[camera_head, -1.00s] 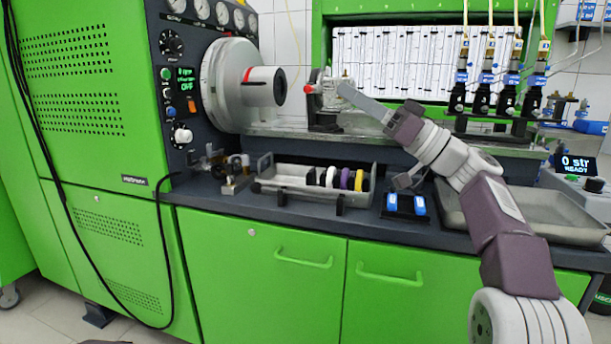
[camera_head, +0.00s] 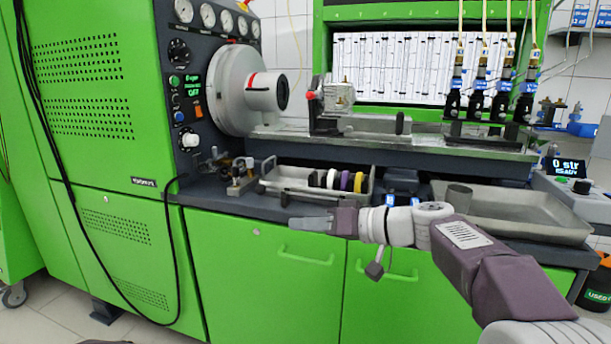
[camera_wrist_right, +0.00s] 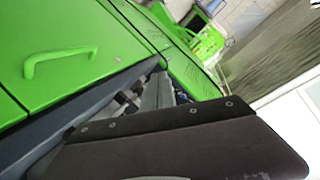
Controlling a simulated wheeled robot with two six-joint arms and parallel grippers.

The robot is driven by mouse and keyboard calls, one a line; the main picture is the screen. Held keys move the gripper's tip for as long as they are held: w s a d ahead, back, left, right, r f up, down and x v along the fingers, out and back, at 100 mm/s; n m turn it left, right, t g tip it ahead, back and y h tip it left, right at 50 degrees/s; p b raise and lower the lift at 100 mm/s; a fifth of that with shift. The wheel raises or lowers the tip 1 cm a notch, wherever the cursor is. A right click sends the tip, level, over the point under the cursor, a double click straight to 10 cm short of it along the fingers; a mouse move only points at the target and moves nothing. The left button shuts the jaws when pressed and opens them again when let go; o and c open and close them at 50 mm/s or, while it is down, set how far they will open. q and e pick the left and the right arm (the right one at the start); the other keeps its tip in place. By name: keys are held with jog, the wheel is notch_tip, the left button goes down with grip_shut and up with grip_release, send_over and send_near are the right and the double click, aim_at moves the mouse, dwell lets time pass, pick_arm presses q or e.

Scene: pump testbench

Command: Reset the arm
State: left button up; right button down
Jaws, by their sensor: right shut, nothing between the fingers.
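My right gripper (camera_head: 296,222) is shut and empty. In the head view its arm comes in from the lower right, and the fingers point left in front of the bench's front edge, above the green cupboard doors. In the right wrist view the dark gripper body (camera_wrist_right: 170,140) fills the lower part and the fingertips are hard to make out. My left gripper is not in view.
The green test bench (camera_head: 85,120) carries a grey chuck (camera_head: 225,90) and a pump fixture (camera_head: 335,95). A black cable (camera_head: 180,240) hangs at left. A door handle (camera_wrist_right: 60,55) shows in the wrist view.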

jog(key=s+d+f+m+g+h, duration=0.1)
jog(key=s+f+h, duration=0.15)
jog(key=f, duration=0.45)
jog(key=s+d+f+m+g+h, duration=0.15)
jog(key=s+f, duration=0.25)
jog(key=f, duration=0.4)
jog(key=s+d+f+m+g+h, duration=0.1)
jog(key=s+d+f+g+h, duration=0.1)
jog(key=s+d+f+h, duration=0.5)
jog(key=s+d+f+m+g+h, duration=0.1)
jog(key=s+d+f+g+h, duration=0.1)
jog(key=s+d+f, duration=0.95)
notch_tip(320, 180, up, 37)
jog(key=w+a+m+p, duration=0.1)
jog(key=w+a+p, duration=0.1)
jog(key=p, duration=3.6)
jog(key=shift+w+a+t+p, duration=0.3)
jog(key=shift+w+a+t, duration=0.05)
jog(key=shift+w+a, duration=0.1)
jog(key=shift+w+m, duration=0.1)
jog(key=shift+m, duration=0.15)
